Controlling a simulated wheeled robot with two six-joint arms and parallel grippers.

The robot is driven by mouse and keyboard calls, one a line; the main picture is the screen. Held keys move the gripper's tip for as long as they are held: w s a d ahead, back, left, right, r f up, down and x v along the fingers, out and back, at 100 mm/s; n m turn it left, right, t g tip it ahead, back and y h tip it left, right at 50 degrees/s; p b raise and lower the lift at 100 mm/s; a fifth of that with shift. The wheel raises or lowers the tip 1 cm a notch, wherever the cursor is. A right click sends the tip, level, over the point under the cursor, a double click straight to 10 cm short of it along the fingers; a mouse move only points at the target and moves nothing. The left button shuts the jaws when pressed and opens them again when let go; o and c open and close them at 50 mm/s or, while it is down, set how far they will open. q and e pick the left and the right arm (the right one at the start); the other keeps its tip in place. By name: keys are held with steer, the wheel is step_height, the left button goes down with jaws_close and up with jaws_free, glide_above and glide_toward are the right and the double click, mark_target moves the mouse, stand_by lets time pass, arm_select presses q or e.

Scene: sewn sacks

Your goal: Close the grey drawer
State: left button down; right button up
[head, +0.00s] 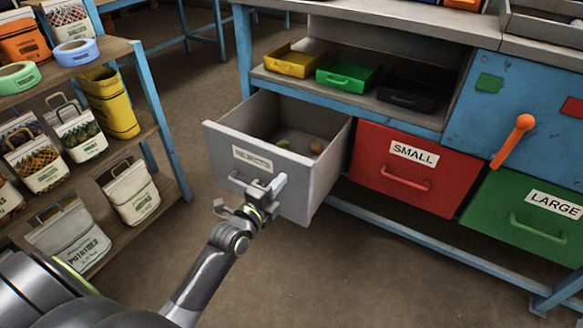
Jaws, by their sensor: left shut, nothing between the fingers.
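The grey drawer (226,149), with a white label that seems to read REJECTS, is pulled out of the workbench at its left end. A few small items, one of them green, lie on its floor. My left gripper (262,188) is at the drawer's front face, over its handle, below the label. Its fingers are shut with nothing seen between them, and it hides part of the handle. Whether it touches the front I cannot tell. My right gripper is not in view.
A red drawer (375,168) marked SMALL and a green drawer (505,229) marked LARGE sit shut to the right. An orange handle (512,141) sticks out from the blue door. A shelf (160,123) with sacks stands at the left. The floor before the bench is clear.

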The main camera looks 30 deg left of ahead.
mark_target(297, 162)
arm_select(q)
steer(key=w, duration=0.4)
steer(key=shift+w+d, duration=0.2)
steer(key=shift+w, duration=0.9)
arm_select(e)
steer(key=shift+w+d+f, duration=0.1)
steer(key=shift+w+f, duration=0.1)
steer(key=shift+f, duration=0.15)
arm_select(q)
steer(key=shift+w, duration=0.1)
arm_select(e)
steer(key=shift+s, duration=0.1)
